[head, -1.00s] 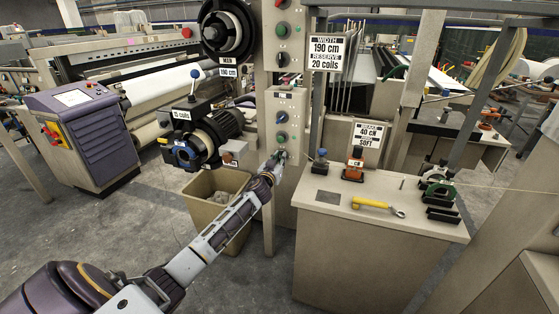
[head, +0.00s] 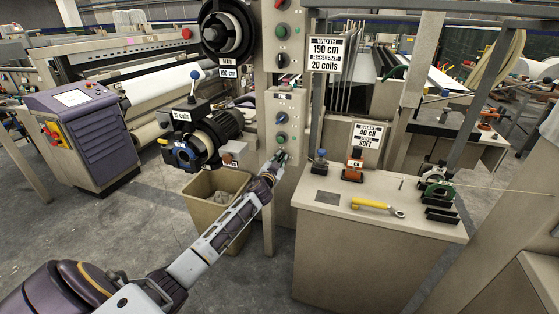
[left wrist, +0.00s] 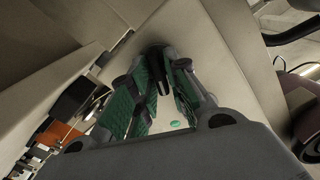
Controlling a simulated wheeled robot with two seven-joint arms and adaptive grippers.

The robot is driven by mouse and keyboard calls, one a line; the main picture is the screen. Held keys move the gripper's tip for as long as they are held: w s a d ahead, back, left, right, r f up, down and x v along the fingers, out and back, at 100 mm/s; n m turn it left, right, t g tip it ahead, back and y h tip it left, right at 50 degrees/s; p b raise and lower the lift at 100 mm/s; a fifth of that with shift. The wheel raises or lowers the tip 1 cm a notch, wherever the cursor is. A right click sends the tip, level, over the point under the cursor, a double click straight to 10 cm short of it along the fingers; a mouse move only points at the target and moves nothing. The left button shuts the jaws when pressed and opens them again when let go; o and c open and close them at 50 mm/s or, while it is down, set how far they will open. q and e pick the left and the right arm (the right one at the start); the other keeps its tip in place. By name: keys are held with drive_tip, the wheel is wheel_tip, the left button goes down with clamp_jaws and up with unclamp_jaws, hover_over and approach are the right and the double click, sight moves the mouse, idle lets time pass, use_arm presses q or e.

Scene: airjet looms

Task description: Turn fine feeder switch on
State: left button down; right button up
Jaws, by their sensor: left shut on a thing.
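The fine feeder's grey control box (head: 297,104) is on the post in the middle of the head view. It carries a dark button (head: 281,118) and a green button (head: 281,138); a green button also shows in the left wrist view (left wrist: 178,125). My left gripper (head: 279,157) is at the lower end of this box. In the left wrist view its green-padded fingers (left wrist: 156,92) are shut on a black switch knob (left wrist: 163,76). The fingers hide part of the knob, and its setting cannot be read. My right gripper is not in view.
A second box above has a green button (head: 282,31) and a black switch (head: 282,60). The feeder spool (head: 205,140) is left of the post, above a tan bin (head: 206,203). A cabinet (head: 365,245) with a yellow wrench (head: 372,204) stands to the right.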

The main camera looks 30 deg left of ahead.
use_arm(q)
drive_tip(key=m, duration=0.3)
drive_tip(key=shift+d, duration=0.1)
drive_tip(key=m+p, duration=0.1)
drive_tip(key=m, duration=0.4)
drive_tip(key=shift+f+m, duration=0.1)
drive_tip(key=shift+m, duration=0.3)
drive_tip(key=m, duration=0.4)
drive_tip(key=shift+d+f, duration=0.1)
drive_tip(key=shift+f, duration=0.05)
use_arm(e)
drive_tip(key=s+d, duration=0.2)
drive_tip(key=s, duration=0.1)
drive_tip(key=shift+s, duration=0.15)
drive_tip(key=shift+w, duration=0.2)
use_arm(q)
drive_tip(key=c, duration=1.5)
unclamp_jaws()
drive_tip(key=shift+s, duration=0.15)
drive_tip(key=shift+v, duration=5.8)
